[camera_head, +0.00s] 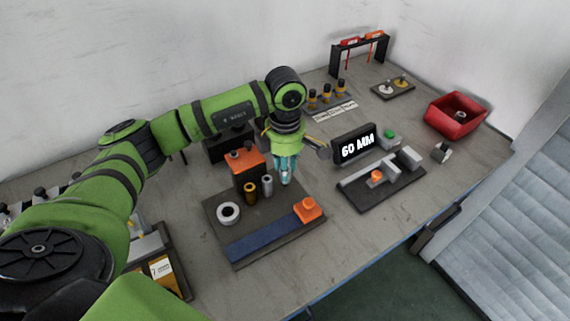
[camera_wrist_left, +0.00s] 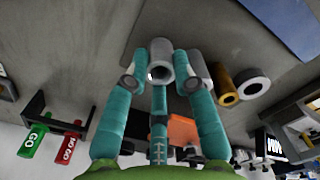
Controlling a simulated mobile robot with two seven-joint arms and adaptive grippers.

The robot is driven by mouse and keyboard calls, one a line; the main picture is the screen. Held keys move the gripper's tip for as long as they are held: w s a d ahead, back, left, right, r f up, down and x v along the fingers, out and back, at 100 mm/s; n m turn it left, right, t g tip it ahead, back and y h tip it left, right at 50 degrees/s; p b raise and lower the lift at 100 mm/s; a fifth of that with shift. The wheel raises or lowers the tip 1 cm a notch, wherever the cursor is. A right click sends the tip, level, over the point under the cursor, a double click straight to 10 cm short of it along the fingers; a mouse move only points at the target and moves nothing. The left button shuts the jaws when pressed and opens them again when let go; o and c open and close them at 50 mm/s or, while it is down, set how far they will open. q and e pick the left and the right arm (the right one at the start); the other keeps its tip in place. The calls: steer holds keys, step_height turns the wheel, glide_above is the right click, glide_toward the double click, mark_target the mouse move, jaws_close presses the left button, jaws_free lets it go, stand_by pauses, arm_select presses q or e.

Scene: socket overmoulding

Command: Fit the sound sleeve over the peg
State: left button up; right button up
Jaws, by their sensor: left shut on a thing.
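My left gripper (camera_head: 286,173) has teal fingers and points down over the dark board. In the left wrist view its fingers (camera_wrist_left: 160,82) are shut around a grey hollow sleeve (camera_wrist_left: 160,52), its open end facing the camera. Beside it on the board stand a grey sleeve (camera_head: 267,184), a brass sleeve (camera_head: 250,193) and a thick pale ring (camera_head: 229,213). The brass sleeve (camera_wrist_left: 227,88) and ring (camera_wrist_left: 254,86) also show in the left wrist view. I cannot pick out the peg with certainty. My right gripper is not in view.
The dark board (camera_head: 225,241) carries a blue strip and an orange block (camera_head: 307,208). To the right are a "60 MM" display (camera_head: 355,146), a black fixture (camera_head: 385,189) and a red bin (camera_head: 455,117). A gauge rack (camera_head: 338,61) stands at the back.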

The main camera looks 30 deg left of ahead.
arm_select(q)
steer(key=shift+f+b, duration=0.85)
steer(key=shift+f, duration=0.15)
steer(key=o, duration=1)
steer(key=shift+o, duration=0.2)
steer(key=shift+r, duration=0.1)
step_height(320, 180, up, 12)
steer(key=shift+f, duration=0.2)
